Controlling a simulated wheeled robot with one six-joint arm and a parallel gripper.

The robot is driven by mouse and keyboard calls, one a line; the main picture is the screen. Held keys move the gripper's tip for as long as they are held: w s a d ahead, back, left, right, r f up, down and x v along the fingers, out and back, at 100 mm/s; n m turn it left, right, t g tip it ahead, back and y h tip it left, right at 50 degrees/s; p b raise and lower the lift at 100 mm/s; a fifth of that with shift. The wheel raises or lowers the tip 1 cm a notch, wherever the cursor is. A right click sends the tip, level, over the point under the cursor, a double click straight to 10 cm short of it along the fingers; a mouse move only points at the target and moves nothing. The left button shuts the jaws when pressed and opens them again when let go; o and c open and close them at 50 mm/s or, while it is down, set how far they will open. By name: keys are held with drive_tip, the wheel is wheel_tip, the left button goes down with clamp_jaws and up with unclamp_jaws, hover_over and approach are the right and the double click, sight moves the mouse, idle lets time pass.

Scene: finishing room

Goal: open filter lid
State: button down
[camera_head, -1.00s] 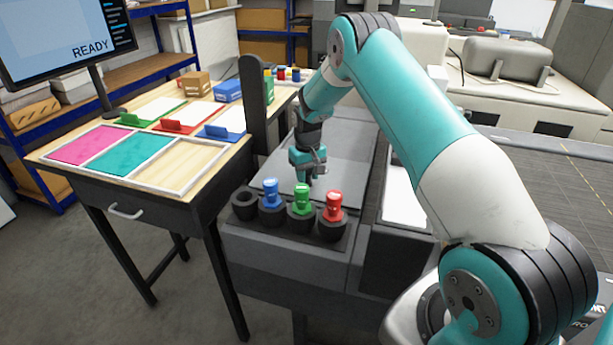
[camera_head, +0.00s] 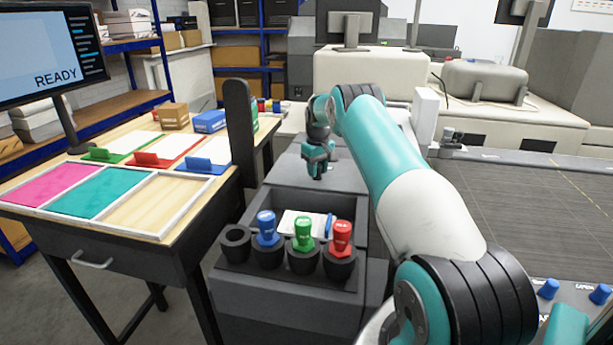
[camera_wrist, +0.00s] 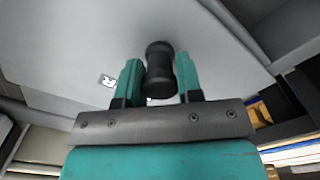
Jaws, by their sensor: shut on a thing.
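The grey lid (camera_head: 345,178) lies behind an open bin (camera_head: 345,208) on the dark cabinet. A white item (camera_head: 297,223) with a blue strip (camera_head: 329,226) is visible inside the bin. My gripper (camera_head: 318,172) is above the lid, pointing down. In the wrist view, my gripper (camera_wrist: 158,78) is shut on a black knob (camera_wrist: 159,72) that stands on the lid's flat grey surface (camera_wrist: 215,65). A small white label (camera_wrist: 106,80) is beside it. In the head view the knob is too small to make out.
In front of the bin, a blue stamp (camera_head: 267,228), a green stamp (camera_head: 303,233) and a red stamp (camera_head: 342,238) stand in black cups, with an empty cup (camera_head: 236,242) at the left. A dark post (camera_head: 239,130) rises left of the lid. A wooden table (camera_head: 150,205) with trays is further left.

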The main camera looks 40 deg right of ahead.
drive_tip(key=shift+w, duration=0.2)
drive_tip(key=c, duration=0.9)
unclamp_jaws()
drive_tip(key=shift+d, duration=0.15)
wheel_tip(320, 180, up, 18)
drive_tip(key=shift+f+b, duration=0.25)
drive_tip(key=shift+b, duration=0.05)
drive_tip(key=shift+s, duration=0.1)
